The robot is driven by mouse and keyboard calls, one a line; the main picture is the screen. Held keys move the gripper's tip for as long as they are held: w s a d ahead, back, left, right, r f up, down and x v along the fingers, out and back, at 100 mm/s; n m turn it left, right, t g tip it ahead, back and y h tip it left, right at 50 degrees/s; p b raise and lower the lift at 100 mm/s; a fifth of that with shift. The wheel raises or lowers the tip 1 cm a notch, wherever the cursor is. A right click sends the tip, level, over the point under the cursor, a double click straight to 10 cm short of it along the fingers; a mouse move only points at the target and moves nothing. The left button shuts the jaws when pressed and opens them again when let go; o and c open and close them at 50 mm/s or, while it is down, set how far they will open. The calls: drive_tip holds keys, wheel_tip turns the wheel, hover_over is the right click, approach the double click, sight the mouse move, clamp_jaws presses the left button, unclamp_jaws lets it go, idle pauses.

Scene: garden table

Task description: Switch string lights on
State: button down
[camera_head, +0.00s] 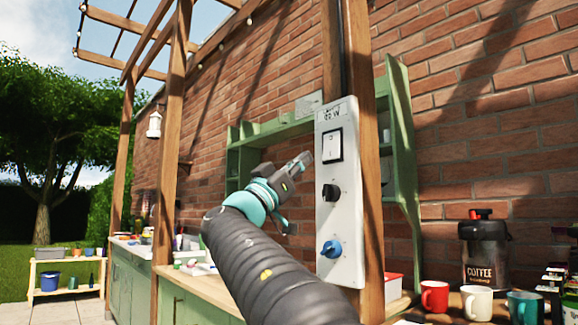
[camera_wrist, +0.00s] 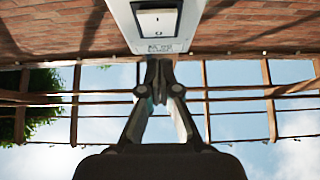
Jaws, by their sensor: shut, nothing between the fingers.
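A white control panel (camera_head: 341,200) is fixed to a wooden post. It carries a rocker switch (camera_head: 332,147) at the top, a black knob (camera_head: 331,192) in the middle and a blue knob (camera_head: 330,249) at the bottom. My gripper (camera_head: 304,160) is shut and empty, just left of the rocker switch in the head view. In the wrist view the shut fingertips (camera_wrist: 158,66) point at the panel's labelled end, near the rocker switch (camera_wrist: 157,20). I cannot tell if they touch it. The string lights (camera_head: 249,20) hang along the pergola beam; I cannot tell if they are lit.
Green shelves (camera_head: 405,150) stand behind the post. A red mug (camera_head: 434,296), a white mug (camera_head: 476,302), a teal mug (camera_head: 524,308) and a coffee dispenser (camera_head: 484,250) stand on the counter at right. Another wooden post (camera_head: 167,170) rises left of my arm.

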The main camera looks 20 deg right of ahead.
sight(329, 152)
drive_tip(key=d, duration=0.1)
drive_tip(key=w+d+r, duration=0.1)
drive_tip(key=d, duration=0.1)
drive_tip(key=d+p, duration=0.1)
drive_tip(key=shift+w+d+r, duration=0.15)
drive_tip(key=shift+w+d, duration=0.15)
drive_tip(key=shift+d, duration=0.05)
drive_tip(key=shift+w+d, duration=0.2)
drive_tip(key=shift+d, duration=0.3)
drive_tip(key=shift+f, duration=0.2)
